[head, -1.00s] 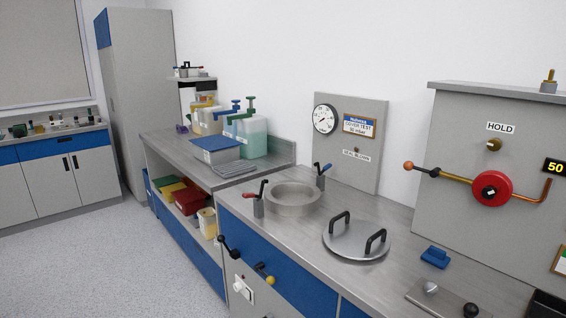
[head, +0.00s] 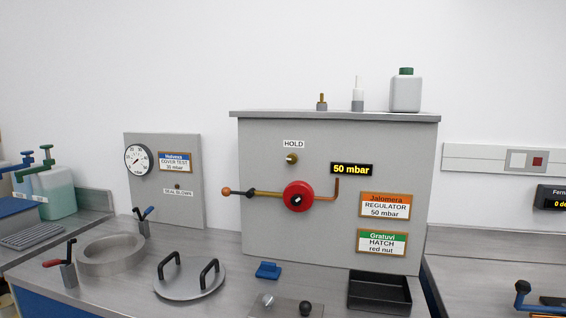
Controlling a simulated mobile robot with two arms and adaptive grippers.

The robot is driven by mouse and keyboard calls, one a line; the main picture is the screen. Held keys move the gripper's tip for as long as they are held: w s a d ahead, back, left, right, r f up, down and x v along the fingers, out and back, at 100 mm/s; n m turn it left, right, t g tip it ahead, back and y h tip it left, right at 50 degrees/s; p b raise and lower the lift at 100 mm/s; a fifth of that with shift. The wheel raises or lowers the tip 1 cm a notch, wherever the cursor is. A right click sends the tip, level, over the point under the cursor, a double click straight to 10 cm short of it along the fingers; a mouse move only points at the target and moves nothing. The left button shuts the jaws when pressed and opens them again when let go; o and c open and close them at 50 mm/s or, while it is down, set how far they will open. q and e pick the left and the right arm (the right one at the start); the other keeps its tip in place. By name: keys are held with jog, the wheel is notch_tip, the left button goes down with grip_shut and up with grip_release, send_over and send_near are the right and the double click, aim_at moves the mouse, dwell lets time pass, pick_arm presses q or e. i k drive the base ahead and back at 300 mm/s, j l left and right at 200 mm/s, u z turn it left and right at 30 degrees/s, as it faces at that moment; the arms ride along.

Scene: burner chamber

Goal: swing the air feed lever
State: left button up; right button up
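No label in view names the air feed lever. A grey panel box (head: 336,240) carries a red round hub (head: 298,185). A thin brass rod (head: 270,194) runs left from the hub, roughly level, with a dark piece on it and an orange ball (head: 226,191) at its end. A copper-coloured bent bar (head: 337,188) is at the hub's right and turns upward. A brass knob (head: 291,159) sits under a HOLD label (head: 293,144). Neither of my grippers is in view.
A round lid (head: 190,284) with two black handles lies left of the box, near a steel ring (head: 110,256) with clamps. A blue piece (head: 268,271), a plate with two knobs (head: 288,307) and a black tray (head: 380,292) are in front. A display (head: 351,170) reads 50 mbar.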

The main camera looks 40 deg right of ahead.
aim_at(225, 192)
jog(key=i+z, duration=0.15)
jog(key=z, duration=0.25)
jog(key=i+j+z, duration=0.1)
jog(key=z, duration=0.35)
jog(key=i+j+z, duration=0.15)
jog(key=z, duration=0.25)
